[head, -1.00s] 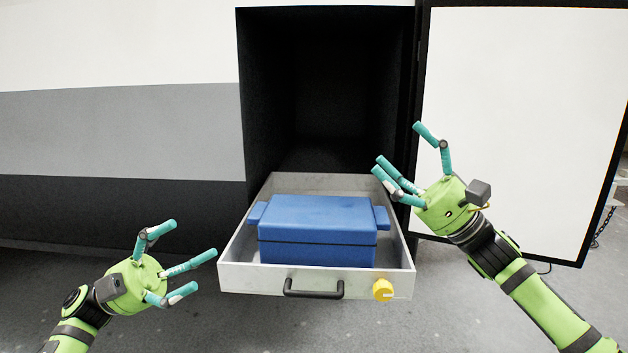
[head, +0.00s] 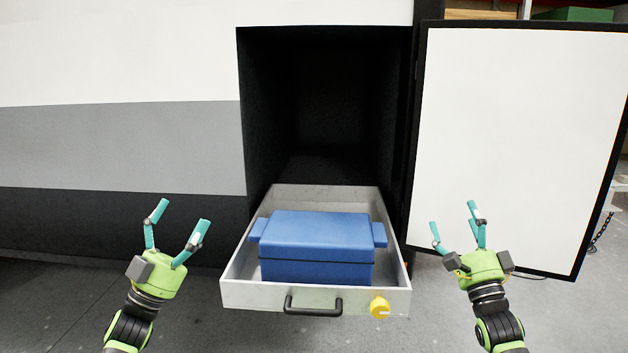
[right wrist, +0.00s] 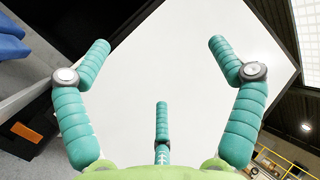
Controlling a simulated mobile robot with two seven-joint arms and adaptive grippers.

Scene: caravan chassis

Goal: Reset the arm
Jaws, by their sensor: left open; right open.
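My left gripper (head: 177,232) is open and empty, with its teal fingers pointing up, to the left of the pulled-out drawer. My right gripper (head: 455,232) is open and empty, to the right of the drawer and in front of the white door. Its spread fingers (right wrist: 160,75) show in the right wrist view with nothing between them. Both arms stand apart from the drawer and rise from the bottom of the head view.
The open white door (head: 520,110) stands at right. Floor is clear around the drawer.

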